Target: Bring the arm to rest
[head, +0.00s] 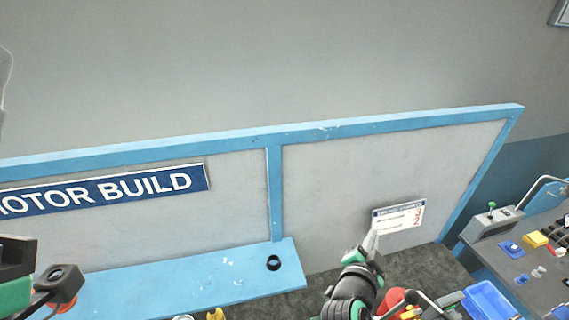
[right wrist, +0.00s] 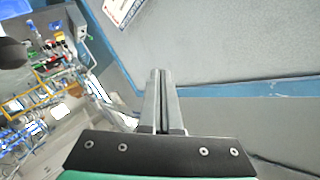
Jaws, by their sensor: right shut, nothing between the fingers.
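My right gripper (head: 371,243) is raised in front of the grey back panel, low and right of centre in the head view. In the right wrist view its two fingers (right wrist: 160,75) lie together, shut with nothing between them. At the lower left of the head view, dark and green parts of my left arm show. The left gripper's fingertips are out of the frame.
A blue shelf (head: 190,290) holds a black ring (head: 273,262). A white notice (head: 398,217) hangs on the panel behind my right gripper. A blue bin (head: 490,300) and a cluttered bench (head: 545,275) stand at right.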

